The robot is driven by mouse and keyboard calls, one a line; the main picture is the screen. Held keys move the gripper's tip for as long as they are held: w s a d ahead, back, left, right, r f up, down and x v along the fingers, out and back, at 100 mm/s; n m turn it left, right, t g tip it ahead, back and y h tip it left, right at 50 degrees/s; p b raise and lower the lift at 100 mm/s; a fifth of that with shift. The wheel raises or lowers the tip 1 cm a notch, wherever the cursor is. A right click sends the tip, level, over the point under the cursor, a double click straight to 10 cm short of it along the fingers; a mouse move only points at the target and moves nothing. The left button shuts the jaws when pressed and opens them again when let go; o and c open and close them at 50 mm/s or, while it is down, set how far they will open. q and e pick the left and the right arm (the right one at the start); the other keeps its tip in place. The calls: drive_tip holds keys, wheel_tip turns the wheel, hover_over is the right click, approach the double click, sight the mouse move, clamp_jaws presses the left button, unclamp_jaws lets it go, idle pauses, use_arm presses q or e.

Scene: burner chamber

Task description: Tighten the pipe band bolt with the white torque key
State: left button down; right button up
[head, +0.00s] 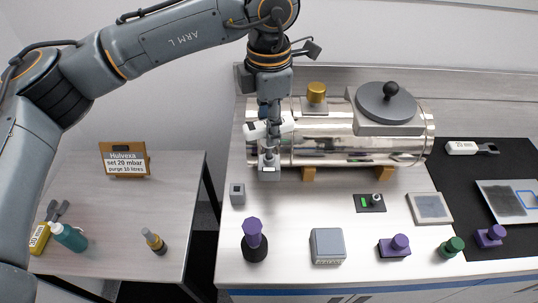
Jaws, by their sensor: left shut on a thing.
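My left gripper (270,118) comes down from above at the left end of the shiny metal cylinder. It is shut on a white key with a dark mark (256,130), which I take to be the white torque key. Below the key, a grey block-like fitting (268,166) stands in front of the cylinder (330,146), by its left band. The bolt itself is hidden or too small to make out, and I cannot tell whether the key touches it. My right gripper is not in view.
Another white-handled tool (462,148) lies on the black mat (455,180) at right. A yellow tool (40,236), teal bottle (70,238) and sign (124,160) are on the left table. Purple-topped items, a grey box (328,246) and a green knob (452,246) line the bench front.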

use_arm(q)
drive_tip(key=shift+f+m+b, duration=0.1)
drive_tip(key=shift+m+b, duration=0.3)
drive_tip(key=shift+m, duration=0.8)
drive_tip(key=shift+m+b, duration=0.45)
drive_tip(key=shift+m, duration=0.75)
drive_tip(key=shift+m, duration=0.5)
drive_tip(key=shift+m+b, duration=0.3)
drive_tip(key=shift+m, duration=0.4)
